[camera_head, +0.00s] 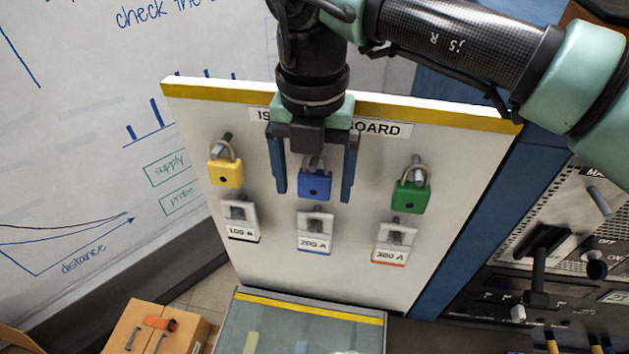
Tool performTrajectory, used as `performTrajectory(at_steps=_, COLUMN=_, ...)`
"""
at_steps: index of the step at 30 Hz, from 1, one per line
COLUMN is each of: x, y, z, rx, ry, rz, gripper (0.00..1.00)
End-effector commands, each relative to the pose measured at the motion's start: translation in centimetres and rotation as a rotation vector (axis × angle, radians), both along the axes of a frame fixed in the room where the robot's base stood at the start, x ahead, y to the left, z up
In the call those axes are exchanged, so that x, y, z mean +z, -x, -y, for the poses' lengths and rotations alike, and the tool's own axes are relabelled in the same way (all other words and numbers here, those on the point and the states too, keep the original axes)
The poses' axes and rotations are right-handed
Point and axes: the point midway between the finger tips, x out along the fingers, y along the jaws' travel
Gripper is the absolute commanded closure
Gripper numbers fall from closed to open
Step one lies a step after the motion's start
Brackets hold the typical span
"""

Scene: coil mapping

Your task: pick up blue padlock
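The blue padlock (314,184) hangs by its shackle from a peg on the white board (255,277), between a yellow padlock (226,172) and a green padlock (411,195). My gripper (312,196) points down in front of the board with its two blue fingers apart. One finger shows on each side of the blue padlock, with a gap to it on both sides. The top of the padlock's shackle and its peg are partly hidden by the gripper body. I cannot tell whether the fingers are level with the padlock in depth.
Below the padlocks are hooks with labelled tags, 200 A (315,232) in the middle. A lidded clear box (309,308) stands below the board. A cardboard box (155,328) is at lower left. A control panel with levers (540,265) is at right.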

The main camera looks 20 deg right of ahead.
Motion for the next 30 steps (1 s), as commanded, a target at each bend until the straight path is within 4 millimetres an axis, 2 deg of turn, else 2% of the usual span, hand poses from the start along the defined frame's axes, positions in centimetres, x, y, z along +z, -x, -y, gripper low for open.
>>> performTrajectory(at_steps=1, x=0.04, y=-0.01, z=-0.01, rx=0.000, ry=0.000, rz=0.000, gripper=0.17)
performTrajectory(at_steps=2, x=0.04, y=-0.01, z=-0.01, rx=0.000, ry=0.000, rz=0.000, gripper=0.23)
performTrajectory(at_steps=15, x=0.05, y=-0.01, z=-0.01, rx=0.000, ry=0.000, rz=0.000, gripper=1.00)
performTrajectory(at_steps=30, x=0.23, y=-0.06, z=0.03, rx=0.000, ry=0.001, rz=0.001, gripper=1.00)
